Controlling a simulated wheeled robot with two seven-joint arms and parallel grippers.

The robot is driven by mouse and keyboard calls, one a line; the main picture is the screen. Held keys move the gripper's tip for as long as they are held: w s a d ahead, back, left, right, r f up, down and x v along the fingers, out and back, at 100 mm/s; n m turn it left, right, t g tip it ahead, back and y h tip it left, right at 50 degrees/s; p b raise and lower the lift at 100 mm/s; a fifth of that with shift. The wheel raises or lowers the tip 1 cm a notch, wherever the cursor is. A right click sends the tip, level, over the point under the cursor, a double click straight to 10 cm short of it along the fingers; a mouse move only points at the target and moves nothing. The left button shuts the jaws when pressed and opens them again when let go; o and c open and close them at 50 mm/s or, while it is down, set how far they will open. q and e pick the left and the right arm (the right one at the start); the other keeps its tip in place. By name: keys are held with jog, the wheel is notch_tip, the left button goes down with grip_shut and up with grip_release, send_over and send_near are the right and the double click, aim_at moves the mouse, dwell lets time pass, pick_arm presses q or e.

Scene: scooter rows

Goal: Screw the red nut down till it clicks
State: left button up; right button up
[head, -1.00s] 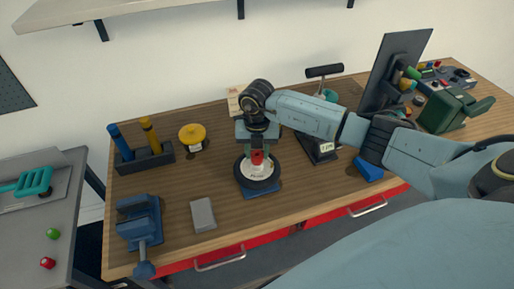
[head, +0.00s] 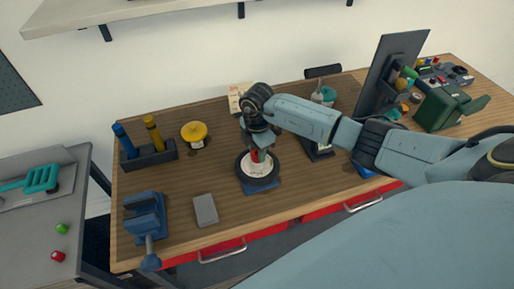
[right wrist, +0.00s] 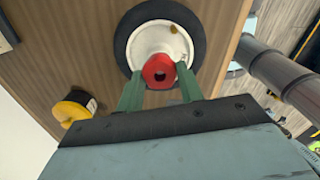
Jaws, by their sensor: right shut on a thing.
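The red nut (head: 256,156) sits at the centre of a wheel (head: 258,180) with a black tyre and white hub, lying flat on a blue base (head: 263,188). My right gripper (head: 257,150) points down over the wheel and is shut on the nut. My left gripper is not in view.
A yellow-topped piece (head: 194,133), a holder (head: 148,154) with blue and yellow tools, a blue vise (head: 146,217) and a grey block (head: 205,210) stand left of the wheel. A dark screen (head: 390,75) and green machine (head: 440,108) stand at the right. A grey side table (head: 25,230) is at far left.

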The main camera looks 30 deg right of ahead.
jog(key=m, duration=0.6)
jog(key=shift+r, duration=0.1)
jog(key=o, duration=1)
jog(key=shift+o, duration=0.2)
notch_tip(320, 180, up, 13)
jog(key=b, duration=0.2)
jog(key=shift+r, duration=0.15)
jog(key=n+b, duration=0.5)
jog(key=n, duration=1.6)
jog(key=shift+b, duration=0.3)
